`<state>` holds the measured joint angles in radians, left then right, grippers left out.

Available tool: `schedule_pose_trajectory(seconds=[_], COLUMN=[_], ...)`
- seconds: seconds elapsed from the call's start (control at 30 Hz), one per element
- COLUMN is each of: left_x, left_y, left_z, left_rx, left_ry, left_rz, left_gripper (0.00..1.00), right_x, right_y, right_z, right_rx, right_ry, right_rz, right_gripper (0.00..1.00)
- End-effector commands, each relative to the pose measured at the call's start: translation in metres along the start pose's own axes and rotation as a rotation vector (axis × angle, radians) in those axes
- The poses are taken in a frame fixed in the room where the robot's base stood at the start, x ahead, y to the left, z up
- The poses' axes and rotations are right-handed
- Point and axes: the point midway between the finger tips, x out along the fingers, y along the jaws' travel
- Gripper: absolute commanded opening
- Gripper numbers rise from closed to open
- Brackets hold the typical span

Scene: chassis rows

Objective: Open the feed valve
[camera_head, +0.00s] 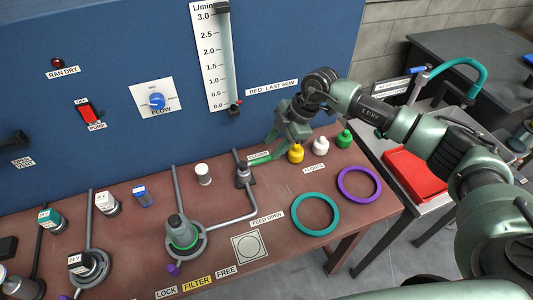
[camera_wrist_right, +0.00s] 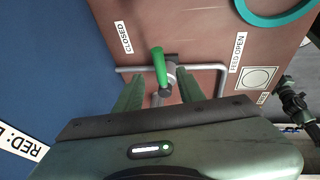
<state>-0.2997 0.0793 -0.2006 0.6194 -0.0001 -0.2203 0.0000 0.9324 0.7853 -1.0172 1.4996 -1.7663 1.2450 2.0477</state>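The feed valve (camera_head: 244,174) is a small grey fitting on the pipe at the back of the brown bench, with a green lever (camera_head: 262,163). The lever lies close to the "CLOSED" label (camera_head: 258,155); the "FEED OPEN" label (camera_head: 267,217) is nearer the bench front. My right gripper (camera_head: 272,157) is down at the lever. In the right wrist view, its fingers (camera_wrist_right: 160,82) are apart, with the green lever (camera_wrist_right: 158,66) between them and the grey valve body (camera_wrist_right: 170,72) just beyond. Whether either finger touches the lever cannot be told. My left gripper is not in view.
Yellow, white and green floats (camera_head: 320,145) stand just right of my right gripper. A teal ring (camera_head: 315,232) and a purple ring (camera_head: 376,190) lie on the bench. The blue panel (camera_head: 150,45) rises behind. A filter housing (camera_head: 183,228) stands left of the pipe.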

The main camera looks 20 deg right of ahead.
Motion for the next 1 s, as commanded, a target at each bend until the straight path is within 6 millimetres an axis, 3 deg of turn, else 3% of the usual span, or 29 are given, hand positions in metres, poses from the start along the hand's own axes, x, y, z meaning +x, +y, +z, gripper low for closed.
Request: schedule_pose_trajectory(seconds=[0.3,0.67,0.83,1.0], left_x=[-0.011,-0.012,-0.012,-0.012], left_y=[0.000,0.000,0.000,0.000], left_z=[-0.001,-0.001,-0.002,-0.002], left_rx=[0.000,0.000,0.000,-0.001], left_ry=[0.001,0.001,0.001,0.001], left_rz=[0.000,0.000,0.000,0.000], left_gripper=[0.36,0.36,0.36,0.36], right_x=[0.046,0.054,0.054,0.054], right_y=[0.000,0.000,0.000,0.000], right_z=[-0.003,-0.002,-0.002,-0.002], right_rx=[-0.002,-0.004,-0.004,-0.004], right_ry=[0.005,0.005,0.005,0.005], right_rz=[-0.002,0.001,0.000,0.000], right_gripper=[0.39,0.39,0.00,0.00])
